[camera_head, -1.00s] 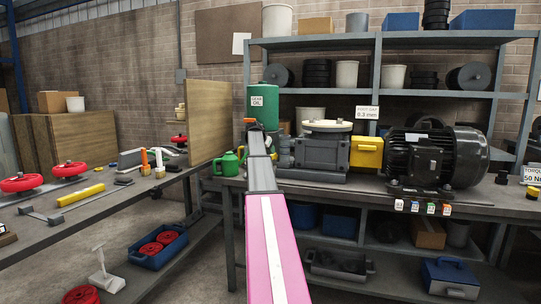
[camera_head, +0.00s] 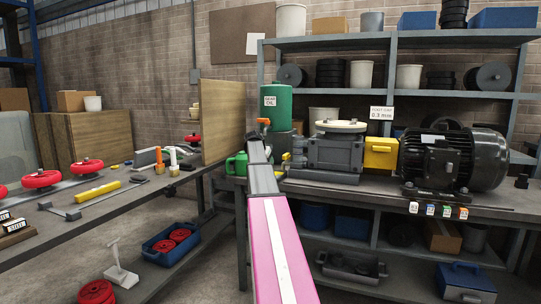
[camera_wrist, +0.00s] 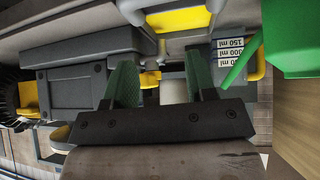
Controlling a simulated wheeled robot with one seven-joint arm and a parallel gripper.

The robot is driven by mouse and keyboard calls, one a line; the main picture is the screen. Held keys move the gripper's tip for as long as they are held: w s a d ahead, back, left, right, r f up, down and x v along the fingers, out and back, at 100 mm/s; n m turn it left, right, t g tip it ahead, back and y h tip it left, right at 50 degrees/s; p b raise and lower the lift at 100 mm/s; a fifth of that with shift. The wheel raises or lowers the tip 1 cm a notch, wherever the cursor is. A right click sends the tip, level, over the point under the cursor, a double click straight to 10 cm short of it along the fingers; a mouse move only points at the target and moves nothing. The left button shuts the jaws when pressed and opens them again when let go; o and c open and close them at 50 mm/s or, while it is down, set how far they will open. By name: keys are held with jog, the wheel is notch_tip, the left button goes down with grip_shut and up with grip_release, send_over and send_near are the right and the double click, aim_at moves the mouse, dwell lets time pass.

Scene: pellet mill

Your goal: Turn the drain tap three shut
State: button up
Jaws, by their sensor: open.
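No tap in view carries a number that I can read, so I cannot tell which is drain tap three. A small yellow lever (camera_head: 285,157) shows at the left foot of the grey gearbox (camera_head: 332,153). In the wrist view a small yellow lever (camera_wrist: 150,79) appears between the finger pads, beyond them; which way it is turned is unclear. My gripper (camera_wrist: 162,78) is open and empty, its green-padded fingers apart. In the head view the end of my arm is beside the green oil can, left of the gearbox; the fingers are not clear there.
The green gear oil drum (camera_head: 278,105) stands behind my arm's end. A green spouted can (camera_head: 236,164) is left of it and close by in the wrist view (camera_wrist: 292,38). A wooden panel (camera_head: 222,115) stands left. Volume labels (camera_wrist: 230,50) show near the spout.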

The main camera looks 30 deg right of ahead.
jog(key=s+a+f+n+y, duration=0.1)
jog(key=s+a+f+n, duration=0.1)
jog(key=a+f, duration=0.5)
jog(key=s+a+f+n+y, duration=0.1)
jog(key=s+a+f, duration=0.4)
jog(key=a+f, duration=0.3)
jog(key=shift+a+f+n+g+y, duration=0.2)
jog(key=shift+f+n+g+y, duration=0.15)
jog(key=shift+f, duration=0.75)
jog(key=s+a+f+n+g+y, duration=0.1)
jog(key=s+a+f+n+y, duration=0.1)
jog(key=s+a+f, duration=0.9)
jog(key=s+a+f+n+g+y, duration=0.2)
jog(key=s+a+f+n, duration=0.3)
jog(key=s+a+f, duration=0.6)
jog(key=s+a, duration=0.4)
jog(key=s, duration=0.4)
jog(key=shift+s, duration=0.15)
jog(key=shift+f, duration=0.1)
